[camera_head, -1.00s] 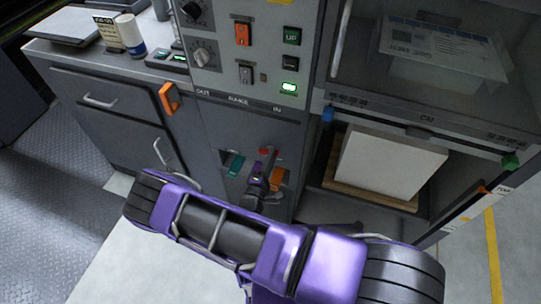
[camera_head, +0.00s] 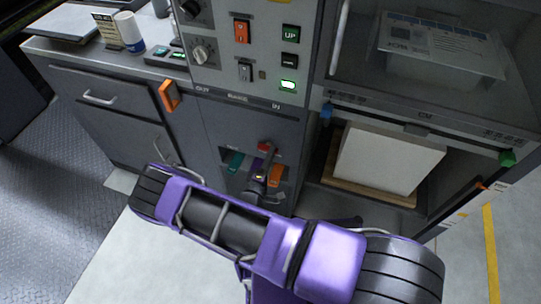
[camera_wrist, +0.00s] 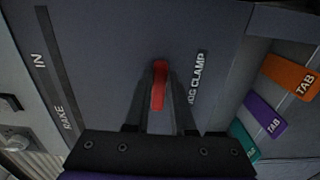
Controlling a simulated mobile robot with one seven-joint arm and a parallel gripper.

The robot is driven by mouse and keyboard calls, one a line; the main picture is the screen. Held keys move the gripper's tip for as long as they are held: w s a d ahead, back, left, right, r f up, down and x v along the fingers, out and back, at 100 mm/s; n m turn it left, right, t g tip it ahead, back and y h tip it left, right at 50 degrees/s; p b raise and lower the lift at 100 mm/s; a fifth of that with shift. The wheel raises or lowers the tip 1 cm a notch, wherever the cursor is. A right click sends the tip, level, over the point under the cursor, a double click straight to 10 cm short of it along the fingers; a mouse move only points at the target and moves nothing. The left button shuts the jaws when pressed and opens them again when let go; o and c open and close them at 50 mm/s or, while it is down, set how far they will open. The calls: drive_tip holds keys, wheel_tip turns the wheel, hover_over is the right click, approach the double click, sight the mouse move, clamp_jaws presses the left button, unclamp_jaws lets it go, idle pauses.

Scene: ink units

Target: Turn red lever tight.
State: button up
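The red lever (camera_wrist: 158,86) stands between the two dark fingers of my gripper (camera_wrist: 160,88) in the wrist view, beside the "DOG CLAMP" label. The fingers lie close along both sides of it and look shut on it. In the head view, a red part (camera_head: 264,146) shows just above my gripper, on the lower front panel of the grey cabinet (camera_head: 212,133). My arm hides part of that panel, and the exact finger contact is hidden there.
Green (camera_head: 233,162) and orange (camera_head: 277,175) tabs sit close below the red part; a purple tab (camera_wrist: 264,115) lies between them in the wrist view. An orange handle (camera_head: 168,96) sticks out at the left. An open bay with a white stack (camera_head: 390,160) is at the right.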

drive_tip(key=o, duration=0.5)
drive_tip(key=shift+c, duration=0.2)
drive_tip(key=v, duration=1.7)
drive_tip(key=shift+s+b, duration=0.2)
drive_tip(key=shift+b, duration=0.1)
drive_tip(key=shift+a, duration=0.1)
